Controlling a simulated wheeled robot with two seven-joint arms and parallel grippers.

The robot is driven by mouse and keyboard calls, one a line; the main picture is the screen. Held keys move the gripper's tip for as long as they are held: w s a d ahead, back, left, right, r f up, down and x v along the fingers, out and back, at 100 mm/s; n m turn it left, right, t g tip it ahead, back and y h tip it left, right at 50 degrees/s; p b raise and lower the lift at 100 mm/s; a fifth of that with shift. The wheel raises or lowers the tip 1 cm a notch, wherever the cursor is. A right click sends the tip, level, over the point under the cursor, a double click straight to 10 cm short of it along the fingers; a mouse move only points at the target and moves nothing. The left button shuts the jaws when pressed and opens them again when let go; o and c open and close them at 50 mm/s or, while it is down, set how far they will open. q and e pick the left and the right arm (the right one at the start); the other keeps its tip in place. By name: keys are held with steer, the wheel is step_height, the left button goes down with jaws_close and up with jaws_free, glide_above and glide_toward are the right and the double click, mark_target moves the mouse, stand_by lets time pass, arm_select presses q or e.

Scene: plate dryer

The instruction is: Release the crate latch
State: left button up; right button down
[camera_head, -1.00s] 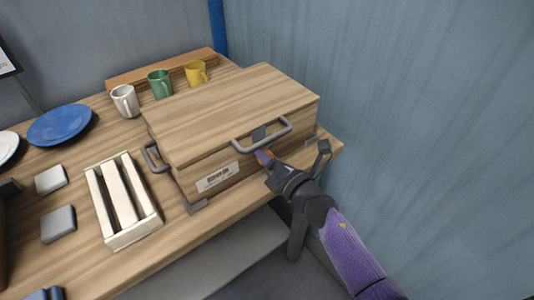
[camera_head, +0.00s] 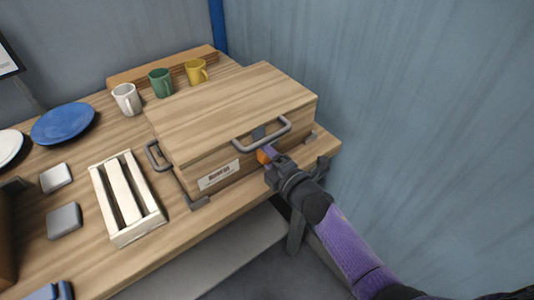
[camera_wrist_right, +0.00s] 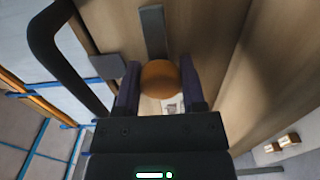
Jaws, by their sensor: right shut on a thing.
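The wooden crate (camera_head: 218,167) stands shut at the right end of the table, with a grey bar handle (camera_head: 262,134) on its front. A grey latch strip (camera_head: 259,132) shows behind that handle. In the right wrist view the strip (camera_wrist_right: 152,30) runs down toward an orange round knob (camera_wrist_right: 160,79). My right gripper (camera_head: 268,156) is at the crate's front, below the handle. Its two purple fingers (camera_wrist_right: 160,90) are shut on the orange knob, one on each side. The knob (camera_head: 263,156) is partly covered in the head view. My left gripper is not in view.
A second bar handle (camera_head: 157,156) is on the crate's left side. A slatted wooden rack (camera_head: 156,220) stands left of it. White (camera_head: 126,97), green (camera_head: 160,81) and yellow (camera_head: 195,71) mugs stand behind the crate. A blue wall is close on the right.

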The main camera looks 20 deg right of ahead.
stand_by(0.6)
steer(key=shift+c, duration=1)
jaws_free()
steer(key=shift+s, duration=0.1)
steer(key=shift+s+d, duration=0.15)
steer(key=shift+s, duration=0.2)
steer(key=p+v, duration=0.1)
steer(key=v, duration=0.8)
steer(key=shift+p, duration=0.35)
